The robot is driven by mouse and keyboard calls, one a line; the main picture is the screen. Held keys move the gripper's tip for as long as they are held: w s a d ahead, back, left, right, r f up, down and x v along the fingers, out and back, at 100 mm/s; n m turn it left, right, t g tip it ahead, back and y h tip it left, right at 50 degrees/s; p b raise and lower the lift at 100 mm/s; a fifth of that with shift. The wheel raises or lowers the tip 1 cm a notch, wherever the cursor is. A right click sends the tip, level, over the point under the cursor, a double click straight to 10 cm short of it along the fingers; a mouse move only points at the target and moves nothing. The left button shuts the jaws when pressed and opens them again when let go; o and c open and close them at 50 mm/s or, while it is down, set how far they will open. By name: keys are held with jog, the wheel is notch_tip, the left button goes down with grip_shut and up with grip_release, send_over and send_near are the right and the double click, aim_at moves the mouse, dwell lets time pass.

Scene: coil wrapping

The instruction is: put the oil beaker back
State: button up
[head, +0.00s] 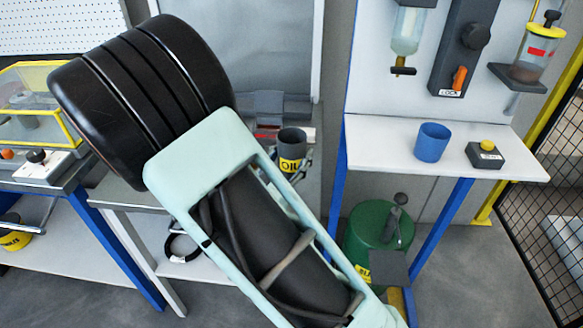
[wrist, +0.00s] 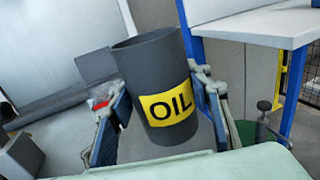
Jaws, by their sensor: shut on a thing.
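The oil beaker (head: 292,144) is a dark grey cup with a yellow OIL label. In the wrist view the oil beaker (wrist: 152,60) stands slightly tilted between my fingers, its open rim up. My gripper (wrist: 163,118) is shut on it, one blue-grey finger on each side. In the head view my gripper (head: 293,162) shows only in part at the beaker, since my pale green arm hides much of it. I cannot see what is inside the beaker, and I cannot tell whether its base touches anything.
A white shelf (head: 380,160) at the right bears a blue cup (head: 432,142) and a dark box with a yellow button (head: 485,154). A green drum (head: 372,238) stands under it. A grey bench (head: 135,195) is behind my arm. A mesh fence (head: 540,200) bounds the right side.

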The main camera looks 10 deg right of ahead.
aim_at(291, 165)
jog(key=shift+w+d+f, duration=0.2)
jog(key=shift+w+f, duration=0.75)
jog(key=shift+f, duration=0.2)
jog(key=shift+f+b, duration=0.45)
jog(key=shift+f, duration=1)
jog(key=shift+f, duration=0.2)
jog(key=o, duration=1.4)
jog(key=shift+r, duration=0.1)
jog(key=shift+a+r, duration=0.1)
jog(key=shift+r, duration=0.05)
jog(key=v, duration=1.2)
